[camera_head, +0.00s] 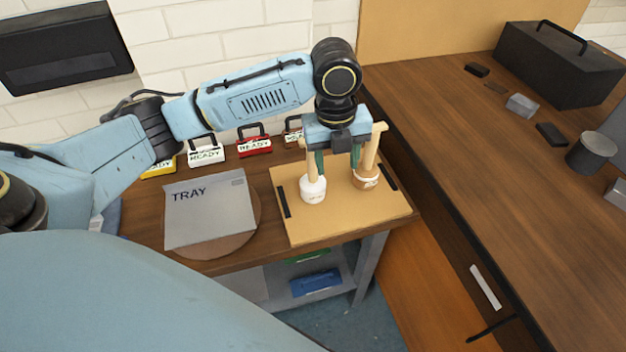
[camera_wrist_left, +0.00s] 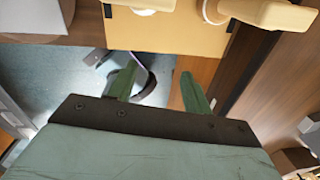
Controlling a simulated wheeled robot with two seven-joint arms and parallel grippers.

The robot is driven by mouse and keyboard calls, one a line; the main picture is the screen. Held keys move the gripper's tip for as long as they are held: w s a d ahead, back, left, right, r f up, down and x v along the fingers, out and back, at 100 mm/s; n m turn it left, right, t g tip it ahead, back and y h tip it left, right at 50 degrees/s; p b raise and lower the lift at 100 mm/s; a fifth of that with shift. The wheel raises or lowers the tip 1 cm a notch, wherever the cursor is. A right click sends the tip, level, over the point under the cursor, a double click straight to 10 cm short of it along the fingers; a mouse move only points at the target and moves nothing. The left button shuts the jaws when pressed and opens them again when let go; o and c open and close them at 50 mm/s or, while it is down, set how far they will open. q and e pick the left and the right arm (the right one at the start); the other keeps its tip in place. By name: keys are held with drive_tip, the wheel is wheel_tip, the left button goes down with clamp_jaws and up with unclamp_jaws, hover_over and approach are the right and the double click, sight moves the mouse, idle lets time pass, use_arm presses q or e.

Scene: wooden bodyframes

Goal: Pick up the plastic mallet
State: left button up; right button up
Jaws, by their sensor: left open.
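Two mallets stand head down with handles up on a light wooden board (camera_head: 335,228) in the head view. The left one has a white, plastic-looking head (camera_head: 313,191). The right one has a brown wooden head (camera_head: 366,179). My left gripper (camera_head: 338,166) is open, its green fingers between the two handles, the left finger close to the white mallet's handle. I cannot tell if they touch. The open fingers (camera_wrist_left: 155,82) show empty in the left wrist view. Pale wooden mallet parts (camera_wrist_left: 265,13) show at its top edge, cut off. My right gripper is not in view.
A grey tray (camera_head: 210,212) lies left of the board on a round wooden piece. Small cases marked READY (camera_head: 207,151) line the back. The brown table at right bears a black toolbox (camera_head: 556,65), a dark cylinder (camera_head: 590,152) and small blocks.

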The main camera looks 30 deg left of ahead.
sight(313, 171)
use_arm(q)
drive_tip(key=w+a+r+m, duration=0.1)
drive_tip(key=a+r, duration=0.4)
drive_tip(key=w+a+r+m, duration=0.1)
drive_tip(key=a+r, duration=0.1)
drive_tip(key=r, duration=0.1)
drive_tip(key=shift+w+a+m+g+y, duration=0.3)
drive_tip(key=shift+w, duration=0.05)
drive_tip(key=f, duration=0.6)
drive_tip(key=f+b, duration=0.1)
drive_tip(key=f, duration=0.6)
drive_tip(key=shift+w+b, duration=0.2)
drive_tip(key=shift+b, duration=0.1)
drive_tip(key=shift+c, duration=0.2)
drive_tip(key=shift+r, duration=0.1)
drive_tip(key=c, duration=1)
drive_tip(key=shift+c, duration=0.2)
